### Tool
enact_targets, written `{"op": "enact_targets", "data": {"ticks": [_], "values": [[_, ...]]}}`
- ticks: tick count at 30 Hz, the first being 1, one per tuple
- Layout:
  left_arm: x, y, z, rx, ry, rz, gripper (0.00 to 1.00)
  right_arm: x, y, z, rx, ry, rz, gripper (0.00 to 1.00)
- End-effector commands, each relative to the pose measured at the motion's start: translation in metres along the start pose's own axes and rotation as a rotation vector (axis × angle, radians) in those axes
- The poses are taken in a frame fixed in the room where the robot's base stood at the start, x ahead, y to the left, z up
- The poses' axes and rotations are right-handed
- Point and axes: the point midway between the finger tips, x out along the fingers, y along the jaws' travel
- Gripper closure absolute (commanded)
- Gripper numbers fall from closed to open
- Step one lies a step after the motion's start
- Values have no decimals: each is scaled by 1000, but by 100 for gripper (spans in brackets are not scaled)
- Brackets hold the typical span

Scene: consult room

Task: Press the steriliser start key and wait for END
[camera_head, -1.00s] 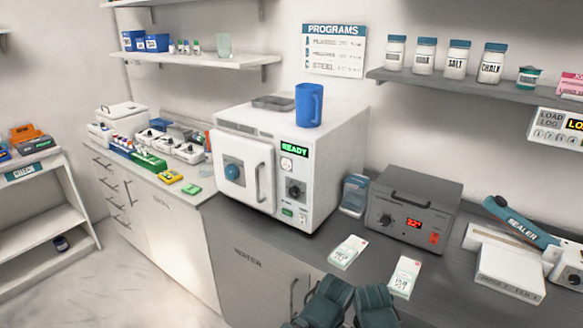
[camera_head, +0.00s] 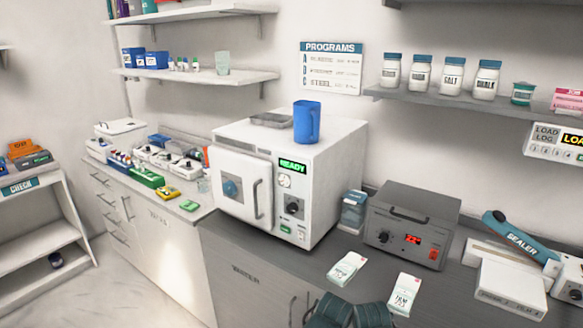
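The white steriliser (camera_head: 315,167) stands on the dark counter in the middle, its door (camera_head: 241,187) shut. Its green display (camera_head: 292,165) reads READY. Below the display are a gauge, a black dial (camera_head: 292,207), a small green key (camera_head: 286,229) and a small white switch (camera_head: 301,233). Dark teal parts of my own arms or grippers (camera_head: 350,313) show at the bottom edge, cut off by the frame, apart from the steriliser. I cannot tell which gripper is which, and no fingertips are visible.
A programs chart (camera_head: 331,68) hangs above.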

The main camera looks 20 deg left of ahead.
Motion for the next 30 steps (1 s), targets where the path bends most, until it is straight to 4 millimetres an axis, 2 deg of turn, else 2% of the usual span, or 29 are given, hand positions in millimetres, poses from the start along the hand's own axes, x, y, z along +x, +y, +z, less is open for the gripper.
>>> {"op": "enact_targets", "data": {"ticks": [1,9,10,30], "values": [[0,0,0,0,0,0,48,0,0,0,0,0,0,50],[0,0,0,0,0,0,97,0,0,0,0,0,0,50],[0,0,0,0,0,0,100,0,0,0,0,0,0,50],[0,0,0,0,0,0,100,0,0,0,0,0,0,50]]}}
